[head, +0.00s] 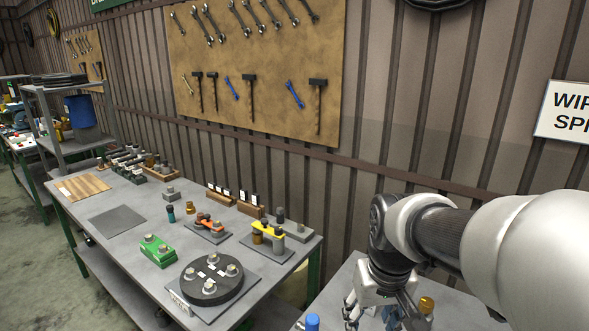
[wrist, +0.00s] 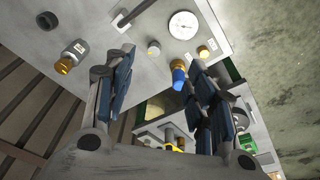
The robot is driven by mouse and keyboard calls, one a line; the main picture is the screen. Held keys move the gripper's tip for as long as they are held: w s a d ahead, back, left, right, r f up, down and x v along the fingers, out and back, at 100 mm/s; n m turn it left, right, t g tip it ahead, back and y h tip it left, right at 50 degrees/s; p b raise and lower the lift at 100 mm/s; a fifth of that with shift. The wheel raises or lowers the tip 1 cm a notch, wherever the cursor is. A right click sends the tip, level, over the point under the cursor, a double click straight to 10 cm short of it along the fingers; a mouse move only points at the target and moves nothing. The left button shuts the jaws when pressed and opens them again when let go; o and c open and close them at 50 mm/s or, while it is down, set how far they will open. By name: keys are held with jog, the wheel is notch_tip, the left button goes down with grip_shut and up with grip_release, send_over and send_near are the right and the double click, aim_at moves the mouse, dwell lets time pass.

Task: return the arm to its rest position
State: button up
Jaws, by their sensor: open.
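My gripper (head: 375,315) hangs at the lower right of the head view, over a grey side table (head: 345,280). In the wrist view its two dark-padded fingers (wrist: 162,75) stand wide apart with nothing held between them. My arm reaches in from the right edge of the head view, bent down at the wrist. A blue and orange part (wrist: 178,73) shows beyond the fingers, apart from them. The fingertips are partly cut off by the head view's lower edge.
The side table bears a round gauge (wrist: 184,25), an orange-ended fitting (wrist: 70,58) and a blue cap (head: 312,322). The main workbench (head: 125,213) on the left holds a black round disc (head: 212,291), a green block (head: 157,251) and a yellow part (head: 268,231). A ribbed wall stands behind.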

jog(key=s+r+t, duration=0.2)
jog(key=s, duration=1.5)
jog(key=shift+r+m+t, duration=0.3)
jog(key=shift+r, duration=0.05)
